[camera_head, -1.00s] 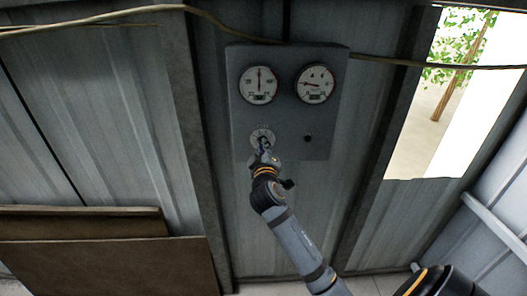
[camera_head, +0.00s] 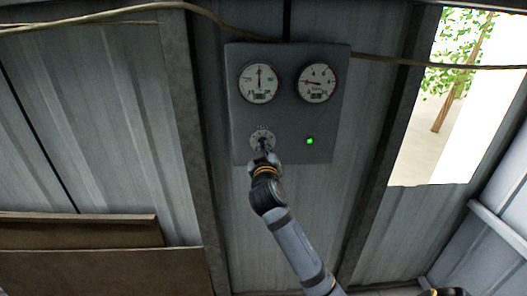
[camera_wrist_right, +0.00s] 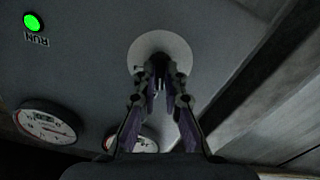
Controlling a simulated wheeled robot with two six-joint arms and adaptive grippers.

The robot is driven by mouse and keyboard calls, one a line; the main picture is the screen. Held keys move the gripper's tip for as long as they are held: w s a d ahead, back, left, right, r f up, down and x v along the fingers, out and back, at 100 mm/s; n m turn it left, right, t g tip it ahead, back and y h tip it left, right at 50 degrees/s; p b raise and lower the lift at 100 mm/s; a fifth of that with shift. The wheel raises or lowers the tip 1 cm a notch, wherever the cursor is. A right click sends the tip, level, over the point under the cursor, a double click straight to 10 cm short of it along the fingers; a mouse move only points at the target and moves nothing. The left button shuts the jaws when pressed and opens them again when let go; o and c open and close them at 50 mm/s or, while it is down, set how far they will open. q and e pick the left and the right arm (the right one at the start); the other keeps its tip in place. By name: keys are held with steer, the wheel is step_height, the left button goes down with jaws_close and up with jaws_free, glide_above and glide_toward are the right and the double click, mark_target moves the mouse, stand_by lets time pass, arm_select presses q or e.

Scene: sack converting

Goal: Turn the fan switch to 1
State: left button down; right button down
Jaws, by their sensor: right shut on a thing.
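The fan switch is a knob on a pale round dial (camera_head: 262,133) at the lower left of a grey control panel (camera_head: 285,115). My right gripper (camera_head: 263,149) reaches up to it and is shut on the knob, hiding most of it. In the right wrist view, the fingers (camera_wrist_right: 160,75) close over the middle of the pale dial (camera_wrist_right: 160,45), and the mark the knob points to is hidden. A green RUN lamp (camera_head: 310,141) is lit at the panel's lower right; it also shows in the right wrist view (camera_wrist_right: 34,22).
Two round gauges, the left one (camera_head: 259,83) and the right one (camera_head: 317,83), sit above the dial. A cable (camera_head: 395,62) runs across the top. Brown boards (camera_head: 85,232) lean at lower left. A bright opening (camera_head: 450,110) is at right.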

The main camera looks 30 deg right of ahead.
stand_by(0.3)
steer(key=c, duration=1.4)
jaws_free()
steer(key=shift+c, duration=0.2)
steer(key=shift+s, duration=0.1)
steer(key=v, duration=0.7)
steer(key=shift+a, duration=0.2)
steer(key=shift+s, duration=0.1)
